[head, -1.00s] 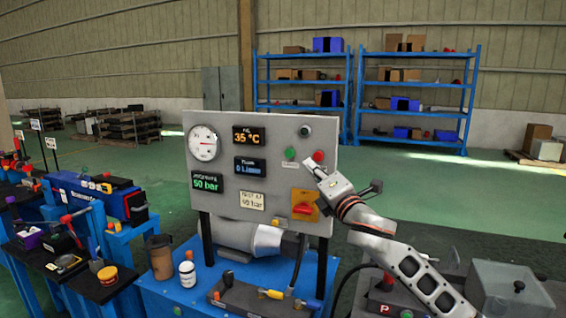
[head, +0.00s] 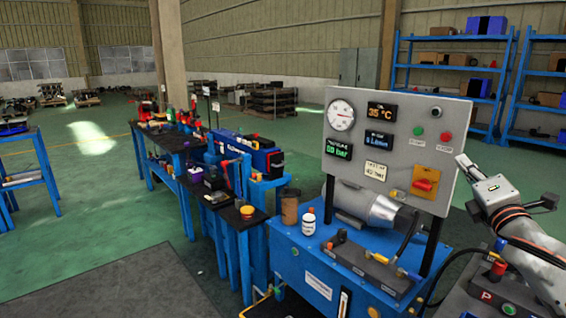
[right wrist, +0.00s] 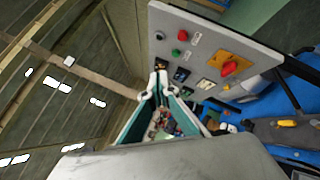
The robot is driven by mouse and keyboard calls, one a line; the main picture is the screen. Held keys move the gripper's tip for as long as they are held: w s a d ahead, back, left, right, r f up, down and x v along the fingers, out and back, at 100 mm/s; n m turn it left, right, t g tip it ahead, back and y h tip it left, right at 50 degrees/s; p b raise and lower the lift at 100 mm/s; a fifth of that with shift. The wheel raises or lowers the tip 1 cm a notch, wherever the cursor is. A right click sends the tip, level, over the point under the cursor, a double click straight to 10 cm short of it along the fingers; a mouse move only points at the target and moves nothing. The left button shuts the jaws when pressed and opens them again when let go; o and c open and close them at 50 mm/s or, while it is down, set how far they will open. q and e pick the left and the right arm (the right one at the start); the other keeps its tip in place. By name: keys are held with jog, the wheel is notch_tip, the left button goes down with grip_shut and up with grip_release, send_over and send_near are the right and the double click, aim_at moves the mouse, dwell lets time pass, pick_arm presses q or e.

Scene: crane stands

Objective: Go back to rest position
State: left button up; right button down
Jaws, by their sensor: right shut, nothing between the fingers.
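My right gripper (head: 470,170) is at the right of the head view, in front of the right edge of the grey control panel (head: 340,185). It is shut and empty, and apart from the panel as far as I can tell. In the right wrist view the fingers (right wrist: 160,82) show at the centre with their tips together, and the panel (right wrist: 180,14) stands beyond them to the upper right. The panel carries a round gauge (head: 341,115), lit displays, a green button (head: 418,131), a red button (head: 446,136) and a red switch on an orange plate (head: 425,181). My left gripper is not in view.
Blue tables with tools run to the left. Blue shelves (head: 448,67) stand at the back right. Green floor (head: 95,215) at the left is open.

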jog(key=s+a+f+m+g+y, duration=0.1)
jog(key=s+a+f+m+g, duration=0.2)
jog(key=f, duration=0.8)
jog(key=s+a+f+m+y, duration=0.15)
jog(key=a+f, duration=0.25)
jog(key=f, duration=0.8)
jog(key=s+a+f+m+g+y, duration=0.1)
jog(key=s+a+f+m+g, duration=0.2)
jog(key=f, duration=0.8)
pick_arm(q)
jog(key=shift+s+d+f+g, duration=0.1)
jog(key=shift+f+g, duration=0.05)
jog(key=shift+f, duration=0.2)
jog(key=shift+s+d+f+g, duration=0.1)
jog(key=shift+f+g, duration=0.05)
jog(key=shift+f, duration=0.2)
pick_arm(e)
jog(key=s+a+f+m+g, duration=0.1)
jog(key=s+a+f+m, duration=0.2)
jog(key=s+f, duration=0.4)
jog(key=s+a+f+m+g, duration=0.1)
jog(key=s+a+f+m, duration=0.3)
jog(key=s+f, duration=0.4)
jog(key=s+a+f+m+g+y, duration=0.1)
jog(key=s+a+f+m, duration=0.3)
jog(key=s+f, duration=0.4)
jog(key=shift+s+a+g, duration=0.3)
jog(key=shift+s+g, duration=0.1)
jog(key=shift+s, duration=0.3)
